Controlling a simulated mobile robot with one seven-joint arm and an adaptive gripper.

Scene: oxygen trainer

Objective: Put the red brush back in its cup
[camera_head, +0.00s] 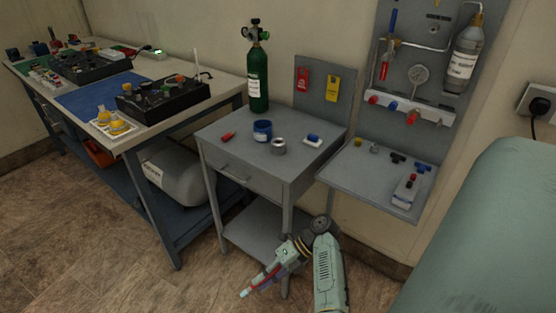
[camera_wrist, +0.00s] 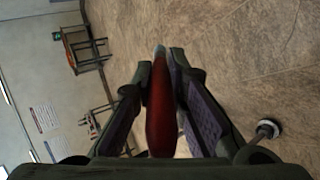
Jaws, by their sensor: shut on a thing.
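My gripper (camera_head: 264,276) is low over the floor, in front of the grey cart, and points down to the left. It is shut on the red brush (camera_wrist: 160,108). In the wrist view the red handle runs lengthwise between the fingers (camera_wrist: 163,100), with a pale tip at its far end. In the head view the pale end (camera_head: 244,293) sticks out past the fingers. A blue cup-like container (camera_head: 262,132) stands upright on the cart top (camera_head: 240,148), well above and apart from my gripper. I cannot see inside it clearly.
A grey metal ring (camera_head: 278,147), a small red item (camera_head: 228,136), a blue-and-white item (camera_head: 313,141) and a green cylinder (camera_head: 257,78) are on the cart. A grey shelf (camera_head: 350,176) adjoins at right. A workbench (camera_head: 200,98) stands left. Floor at lower left is clear.

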